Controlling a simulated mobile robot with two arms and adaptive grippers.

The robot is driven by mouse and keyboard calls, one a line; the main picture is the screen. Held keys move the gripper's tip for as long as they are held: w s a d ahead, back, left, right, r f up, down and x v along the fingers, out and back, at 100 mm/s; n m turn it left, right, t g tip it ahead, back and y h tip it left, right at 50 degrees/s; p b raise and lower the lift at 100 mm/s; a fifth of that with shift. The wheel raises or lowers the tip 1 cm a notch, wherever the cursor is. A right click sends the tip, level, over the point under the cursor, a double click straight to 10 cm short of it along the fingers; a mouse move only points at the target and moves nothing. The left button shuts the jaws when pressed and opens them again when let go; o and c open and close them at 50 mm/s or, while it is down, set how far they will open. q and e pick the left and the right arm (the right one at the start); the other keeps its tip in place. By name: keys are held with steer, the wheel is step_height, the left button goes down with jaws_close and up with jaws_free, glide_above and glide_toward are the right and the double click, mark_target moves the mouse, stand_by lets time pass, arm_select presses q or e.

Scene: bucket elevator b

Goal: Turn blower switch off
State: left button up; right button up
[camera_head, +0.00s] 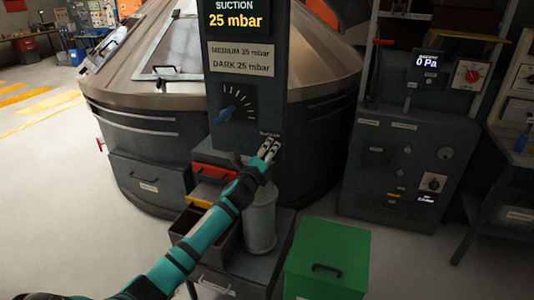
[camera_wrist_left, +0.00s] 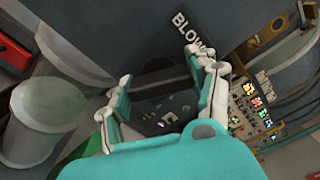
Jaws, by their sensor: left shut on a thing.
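The dark panel (camera_head: 248,100) stands in the middle of the head view, with a small blower label (camera_head: 269,134) low on its right side. My left gripper (camera_head: 269,148) is at the panel just below that label. Its fingers cover the switch in the head view. In the left wrist view, the label reading "BLOW" (camera_wrist_left: 194,33) is beside the fingertips. My left gripper (camera_wrist_left: 166,80) is shut on a dark piece there, which I take to be the blower switch. Its on or off position cannot be told. My right gripper is not in view.
The panel's display (camera_head: 238,20) reads suction 25 mbar, above a blue-handled dial (camera_head: 234,112). A grey cylinder (camera_head: 260,222) and a green box (camera_head: 328,255) stand below the gripper. A dark control cabinet (camera_head: 400,150) stands to the right, with floor between.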

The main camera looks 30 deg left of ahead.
arm_select(q)
steer(key=n, duration=0.5)
steer(key=shift+f, duration=0.1)
steer(key=shift+n, duration=0.3)
stand_by(0.4)
steer(key=o, duration=1.2)
steer(key=shift+c, duration=0.2)
steer(key=shift+s, duration=0.1)
steer(key=v, duration=1.2)
